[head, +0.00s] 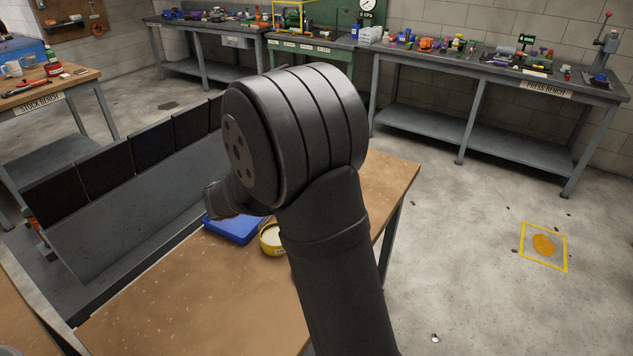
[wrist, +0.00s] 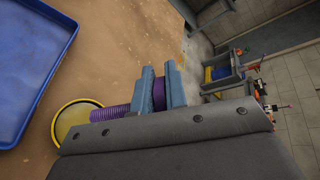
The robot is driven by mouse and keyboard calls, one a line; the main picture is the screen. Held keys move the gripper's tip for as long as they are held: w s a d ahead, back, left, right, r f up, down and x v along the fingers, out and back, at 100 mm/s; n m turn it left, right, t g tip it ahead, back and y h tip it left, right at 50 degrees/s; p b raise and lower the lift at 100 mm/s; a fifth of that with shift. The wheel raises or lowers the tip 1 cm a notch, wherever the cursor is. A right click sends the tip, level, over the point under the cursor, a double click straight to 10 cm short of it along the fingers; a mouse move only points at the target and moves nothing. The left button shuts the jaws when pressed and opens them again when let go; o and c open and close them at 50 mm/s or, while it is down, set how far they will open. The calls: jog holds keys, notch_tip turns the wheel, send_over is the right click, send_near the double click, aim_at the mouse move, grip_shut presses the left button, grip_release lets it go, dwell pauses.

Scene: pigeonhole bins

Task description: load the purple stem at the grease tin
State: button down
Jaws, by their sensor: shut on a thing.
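The purple stem (wrist: 109,113) is ribbed and shows in the wrist view. My gripper (wrist: 161,88) has its two blue-grey fingers shut on it, with purple showing between them. Part of the stem sticks out left of the fingers towards the grease tin. The grease tin (wrist: 63,122) is round and yellow with a pale top, and is partly hidden by my wrist. The tin (head: 270,240) also shows in the head view, on the wooden bench beside my arm. Whether stem and tin touch, I cannot tell. My arm hides the fingers and stem in the head view.
A blue tray (head: 232,229) lies beside the tin, and its corner (wrist: 35,60) fills the upper left of the wrist view. A row of dark pigeonhole bins (head: 105,165) stands to the left. The front of the wooden bench top (head: 190,300) is bare.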

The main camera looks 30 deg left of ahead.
jog(key=shift+s+a+n, duration=0.3)
jog(key=shift+s+a, duration=0.05)
jog(key=shift+s, duration=0.25)
jog(key=shift+f, duration=2.95)
jog(key=shift+f, duration=0.8)
jog(key=shift+r, duration=0.1)
jog(key=shift+r, duration=3.5)
